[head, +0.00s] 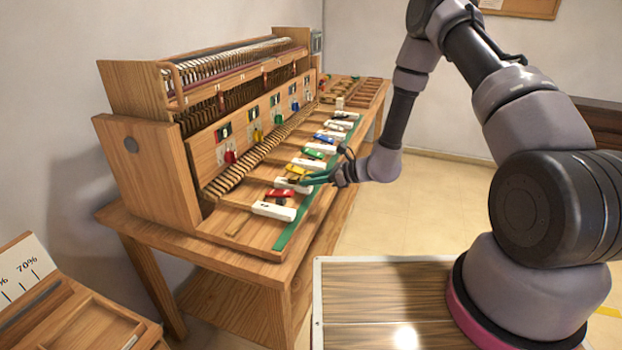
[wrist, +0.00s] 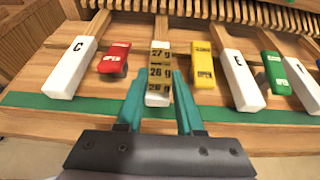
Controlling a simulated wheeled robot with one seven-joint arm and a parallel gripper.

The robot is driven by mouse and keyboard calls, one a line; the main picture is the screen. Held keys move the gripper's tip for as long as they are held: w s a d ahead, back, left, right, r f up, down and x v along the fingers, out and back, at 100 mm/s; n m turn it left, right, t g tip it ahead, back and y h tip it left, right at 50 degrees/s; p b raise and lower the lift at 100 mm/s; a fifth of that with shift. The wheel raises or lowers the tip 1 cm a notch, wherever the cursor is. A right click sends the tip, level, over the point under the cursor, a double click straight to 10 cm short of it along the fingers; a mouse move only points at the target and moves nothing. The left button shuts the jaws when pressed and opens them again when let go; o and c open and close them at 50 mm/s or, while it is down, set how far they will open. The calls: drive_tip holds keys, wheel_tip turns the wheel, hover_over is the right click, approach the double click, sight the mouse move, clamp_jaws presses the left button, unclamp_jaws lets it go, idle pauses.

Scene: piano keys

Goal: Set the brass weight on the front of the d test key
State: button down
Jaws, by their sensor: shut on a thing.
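The brass weight (wrist: 160,66) is a brass-coloured piece with dark bands and numbers. In the wrist view it lies over the d test key, whose white front end (wrist: 158,98) shows just below it. I cannot tell whether it rests on the key or hangs slightly above. My gripper (wrist: 160,76) has green fingers, one on each side of the weight, and is shut on it. In the head view my gripper (head: 308,179) reaches in from the right over the d key (head: 292,187). The weight is hard to make out there.
The white C key (wrist: 70,68) and a red block (wrist: 114,58) lie left of the weight. A yellow block (wrist: 204,74) and the white E key (wrist: 243,82) lie right. A green strip (wrist: 60,104) runs along the front edge. The wooden piano action (head: 150,150) rises behind.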

drive_tip(key=shift+f, duration=0.5)
drive_tip(key=shift+c, duration=2.3)
unclamp_jaws()
drive_tip(key=shift+d, duration=0.1)
drive_tip(key=v, duration=1)
drive_tip(key=s+d+r+n+g+h, duration=0.15)
drive_tip(key=s+r+n, duration=0.3)
drive_tip(key=r, duration=0.65)
drive_tip(key=s+d+r+n+g+h, duration=0.15)
drive_tip(key=s+r+n, duration=0.35)
drive_tip(key=r, duration=0.7)
drive_tip(key=s+d+r+n+t+h, duration=0.5)
drive_tip(key=s+d+r+n+h, duration=0.2)
drive_tip(key=s+d+r, duration=0.6)
wheel_tip(320, 180, up, 4)
drive_tip(key=shift+s+d+r+n+t+h, duration=0.1)
drive_tip(key=shift+s+d+n+t+h, duration=0.2)
drive_tip(key=shift+n, duration=0.35)
